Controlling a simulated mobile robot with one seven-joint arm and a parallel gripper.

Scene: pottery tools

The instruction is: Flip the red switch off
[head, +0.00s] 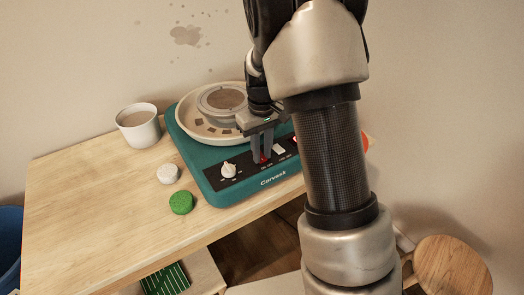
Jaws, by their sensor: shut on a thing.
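A teal pottery wheel (213,182) with a black control panel stands on the wooden table. The red switch (263,158) is on the panel, between the white knob (229,170) and a white rocker (278,149). My gripper (262,158) points down at the panel, with its fingers at the red switch and shut on it. The fingers cover most of the switch, so I cannot tell which way it is tilted.
A white cup (139,126) stands left of the wheel. A white round piece (168,174) and a green round piece (181,203) lie on the table (90,205) in front of it. The table's left part is clear. A wooden stool (450,268) is at lower right.

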